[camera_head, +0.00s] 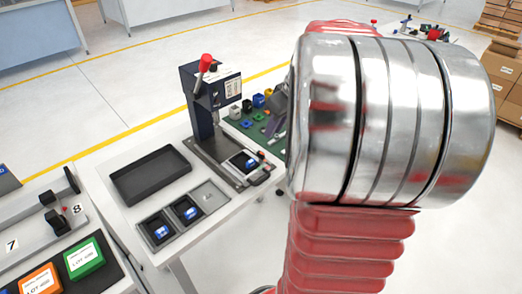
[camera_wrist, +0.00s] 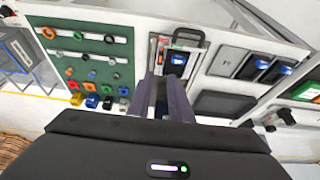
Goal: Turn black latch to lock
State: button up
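A small black part (camera_head: 53,218), possibly the black latch, sits on a grey fixture (camera_head: 30,232) at the left of the head view, near labels 7 and 8. A similar black part (camera_wrist: 280,118) shows at the right of the wrist view. I cannot tell its turn position. In the wrist view my gripper (camera_wrist: 163,82) has its two dark fingers apart with nothing seen between them. The fingertips point toward a press base holding a dark device with a blue screen (camera_wrist: 178,57).
A press (camera_head: 197,100) with a red-knobbed lever stands on the white table. Beside it are a black tray (camera_head: 150,175) and a grey tray with blue-screened devices (camera_head: 185,212). A green board (camera_wrist: 88,55) holds coloured parts. Green (camera_head: 85,258) and orange (camera_head: 42,280) boxes lie at lower left.

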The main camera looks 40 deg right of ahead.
aim_at(261, 152)
jog(key=x, duration=1.3)
jog(key=shift+f, duration=0.15)
jog(key=shift+c, duration=0.2)
